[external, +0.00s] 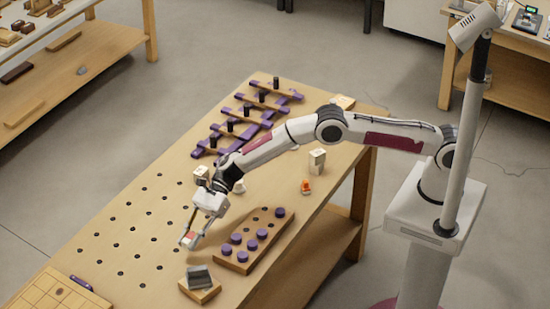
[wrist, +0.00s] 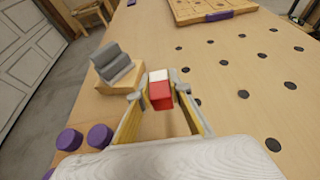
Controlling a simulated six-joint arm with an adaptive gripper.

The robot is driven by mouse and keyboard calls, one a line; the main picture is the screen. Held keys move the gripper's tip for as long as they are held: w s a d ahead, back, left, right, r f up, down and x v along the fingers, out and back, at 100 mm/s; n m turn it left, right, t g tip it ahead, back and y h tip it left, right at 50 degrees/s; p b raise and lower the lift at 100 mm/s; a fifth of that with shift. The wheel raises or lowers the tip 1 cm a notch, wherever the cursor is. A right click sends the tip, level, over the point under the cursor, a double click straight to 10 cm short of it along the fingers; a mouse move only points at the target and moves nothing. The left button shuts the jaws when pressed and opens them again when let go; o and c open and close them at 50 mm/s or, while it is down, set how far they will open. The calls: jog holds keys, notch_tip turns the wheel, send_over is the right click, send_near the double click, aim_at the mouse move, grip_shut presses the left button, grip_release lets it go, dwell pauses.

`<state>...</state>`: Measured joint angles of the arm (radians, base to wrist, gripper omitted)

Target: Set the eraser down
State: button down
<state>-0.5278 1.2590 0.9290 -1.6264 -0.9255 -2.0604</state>
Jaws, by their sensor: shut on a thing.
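The eraser (wrist: 161,93) is a small block, red with a white end, in the wrist view. My gripper (wrist: 159,92) is shut on it, with one fingertip on each side. In the external view my gripper (external: 189,238) points down over the near part of the wooden bench (external: 150,235), and the eraser shows small between its tips. I cannot tell whether the eraser touches the bench top.
A grey stepped piece on a wooden block (external: 199,285) stands close by. A wooden board with purple pegs (external: 255,240) lies to the right. A gridded board (external: 55,292) lies at the near left. Bench left of my gripper has several dark holes but no objects.

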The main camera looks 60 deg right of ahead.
aim_at(192, 256)
jog(key=shift+f, duration=0.5)
jog(key=shift+f, duration=1.9)
jog(key=shift+f, duration=0.1)
jog(key=c, duration=1.8)
grip_release()
jog(key=shift+c, duration=0.2)
jog(key=shift+d+r, duration=0.35)
jog(key=shift+d, duration=0.1)
jog(key=shift+v, duration=5.5)
jog(key=shift+f, duration=0.1)
